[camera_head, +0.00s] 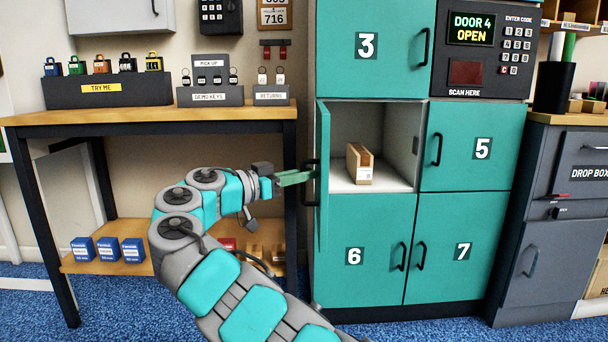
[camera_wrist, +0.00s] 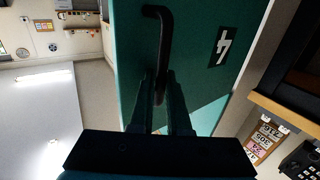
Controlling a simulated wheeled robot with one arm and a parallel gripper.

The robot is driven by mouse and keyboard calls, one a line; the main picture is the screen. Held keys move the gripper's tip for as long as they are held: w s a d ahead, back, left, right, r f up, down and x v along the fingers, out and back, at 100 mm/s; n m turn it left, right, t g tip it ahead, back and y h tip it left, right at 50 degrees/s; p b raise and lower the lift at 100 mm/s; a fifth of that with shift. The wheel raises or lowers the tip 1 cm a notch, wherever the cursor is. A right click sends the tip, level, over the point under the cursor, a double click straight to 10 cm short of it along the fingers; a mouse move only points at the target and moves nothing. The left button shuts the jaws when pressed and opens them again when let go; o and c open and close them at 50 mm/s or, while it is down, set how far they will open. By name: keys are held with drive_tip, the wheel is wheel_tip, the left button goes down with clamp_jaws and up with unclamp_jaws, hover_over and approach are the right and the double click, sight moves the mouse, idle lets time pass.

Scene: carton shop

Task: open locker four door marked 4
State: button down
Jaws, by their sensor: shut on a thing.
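The locker four door (camera_head: 323,225) stands swung wide open, seen nearly edge-on at the left of its compartment. In the wrist view its teal face (camera_wrist: 195,75) fills the middle, with a white 4 on a black plate (camera_wrist: 223,46). My gripper (camera_head: 300,178) reaches it from the left and is shut on the black door handle (camera_head: 310,197). In the wrist view my fingers (camera_wrist: 160,95) close around one end of the handle (camera_wrist: 163,30). A small brown carton (camera_head: 359,165) sits inside the open compartment (camera_head: 395,140).
A keypad panel (camera_head: 483,45) reads "DOOR 4 OPEN". Doors 3 (camera_head: 367,45), 5 (camera_head: 482,148), 6 (camera_head: 355,256) and 7 (camera_head: 462,250) are shut. A wooden bench (camera_head: 150,115) with padlock and key stands is at left. Dark cabinets (camera_head: 560,230) stand at right.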

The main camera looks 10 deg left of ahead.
drive_tip(key=c, duration=1.2)
unclamp_jaws()
drive_tip(key=shift+w, duration=0.1)
drive_tip(key=shift+o, duration=0.2)
drive_tip(key=p+v, duration=0.1)
drive_tip(key=v, duration=0.6)
drive_tip(key=shift+s+a, duration=0.25)
drive_tip(key=shift+s, duration=0.05)
drive_tip(key=shift+s, duration=0.1)
